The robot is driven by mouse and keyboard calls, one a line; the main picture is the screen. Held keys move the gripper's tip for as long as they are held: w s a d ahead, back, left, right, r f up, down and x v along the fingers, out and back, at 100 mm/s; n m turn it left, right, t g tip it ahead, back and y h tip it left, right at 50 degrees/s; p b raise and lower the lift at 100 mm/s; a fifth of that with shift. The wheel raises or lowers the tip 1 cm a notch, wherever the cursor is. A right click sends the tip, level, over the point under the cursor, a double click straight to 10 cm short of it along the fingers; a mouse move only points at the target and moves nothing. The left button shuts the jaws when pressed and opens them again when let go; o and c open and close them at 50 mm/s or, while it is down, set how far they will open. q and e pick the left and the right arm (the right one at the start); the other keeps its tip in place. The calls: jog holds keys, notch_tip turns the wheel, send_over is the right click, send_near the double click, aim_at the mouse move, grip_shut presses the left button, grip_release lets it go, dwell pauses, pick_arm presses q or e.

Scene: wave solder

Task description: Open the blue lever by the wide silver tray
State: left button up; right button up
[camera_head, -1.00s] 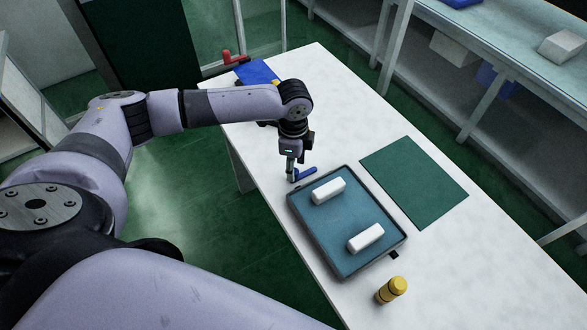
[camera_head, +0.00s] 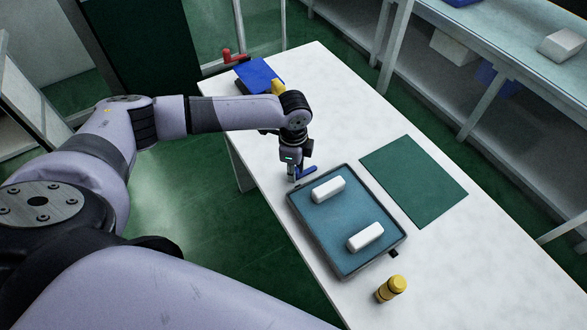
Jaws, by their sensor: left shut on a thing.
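The wide silver tray (camera_head: 372,265) with a blue-green inside lies on the white table. The blue lever (camera_head: 309,171) is at the tray's far left corner, partly hidden by my left gripper. My left gripper (camera_head: 297,176) points down at the lever and is shut on it. The fingertips are small here and the exact hold is hard to make out. My right gripper is not in view.
Two white blocks (camera_head: 328,189) (camera_head: 365,237) lie in the tray. A blue item (camera_head: 257,75) and a red handle (camera_head: 233,57) are at the far end.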

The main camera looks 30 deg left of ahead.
pick_arm(q)
grip_shut()
dwell(0.5)
